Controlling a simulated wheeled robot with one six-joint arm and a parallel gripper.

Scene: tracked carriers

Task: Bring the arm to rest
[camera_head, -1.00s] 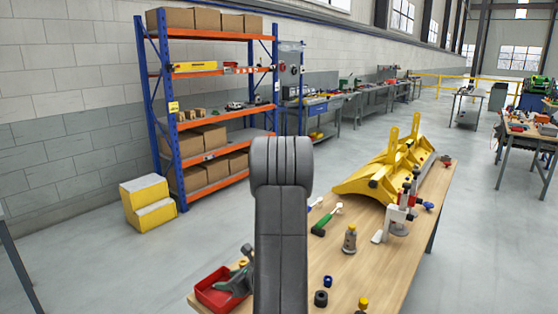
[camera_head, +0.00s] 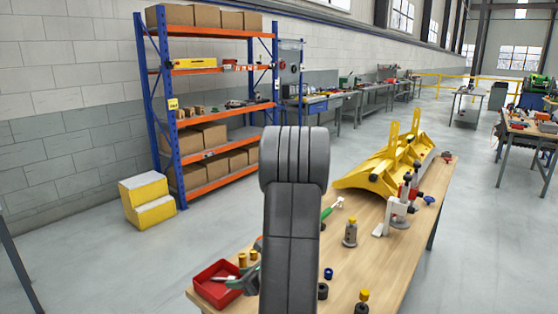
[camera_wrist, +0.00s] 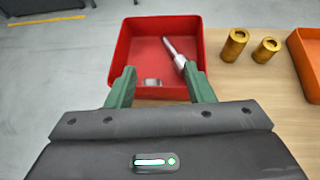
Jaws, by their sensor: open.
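My gripper (camera_wrist: 160,88) shows in the wrist view with its two green fingers apart and nothing between them. It is over the near side of a red tray (camera_wrist: 125,55). In the head view my arm rises in front of the wooden table, and the red tray (camera_head: 207,289) is at the table's near left corner.
Two brass cylinders (camera_wrist: 248,46) stand right of the tray, with an orange container (camera_wrist: 306,60) beyond. On the table (camera_head: 395,262) are a yellow bucket attachment (camera_head: 375,178), a grey bottle-shaped part (camera_head: 350,233) and small parts. A blue-orange shelf (camera_head: 220,107) and yellow steps (camera_head: 150,207) stand left.

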